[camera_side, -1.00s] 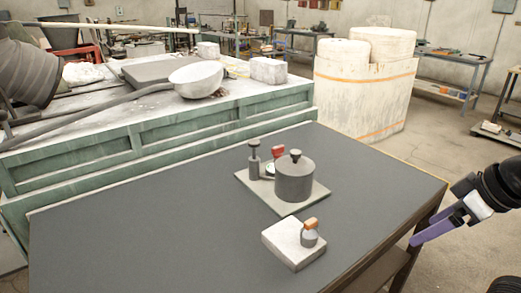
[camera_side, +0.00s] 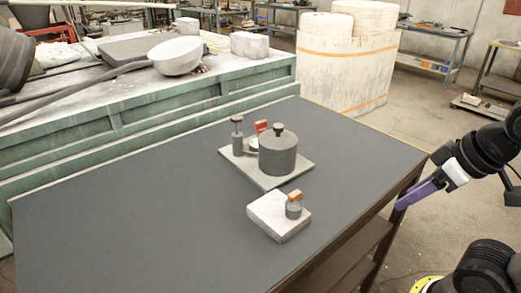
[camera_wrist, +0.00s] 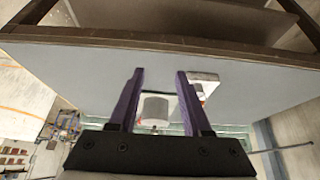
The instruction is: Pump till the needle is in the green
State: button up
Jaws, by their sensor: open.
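A light square plate (camera_side: 262,181) lies on the dark table. On it stand a slim grey hand pump (camera_side: 238,143) with a knobbed plunger, and a wide dark grey cylindrical chamber (camera_side: 278,156) with a knob on top. Between and behind them is a small gauge (camera_side: 254,145) with a pale face, partly hidden by the chamber; its needle and green zone cannot be read. A red part (camera_side: 262,126) sits beside it. My gripper (camera_side: 401,203) is open and empty, off the table's right edge, well away from the pump. In the wrist view its purple fingers (camera_wrist: 160,75) frame the chamber (camera_wrist: 155,107) at a distance.
A pale block (camera_side: 272,222) carries a small grey bottle with an orange top (camera_side: 294,205), nearer my gripper than the plate. The table (camera_side: 130,200) is bare on the left. A green workbench (camera_side: 150,125) with a bowl stands behind.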

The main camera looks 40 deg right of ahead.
grip_shut()
dwell(1.4)
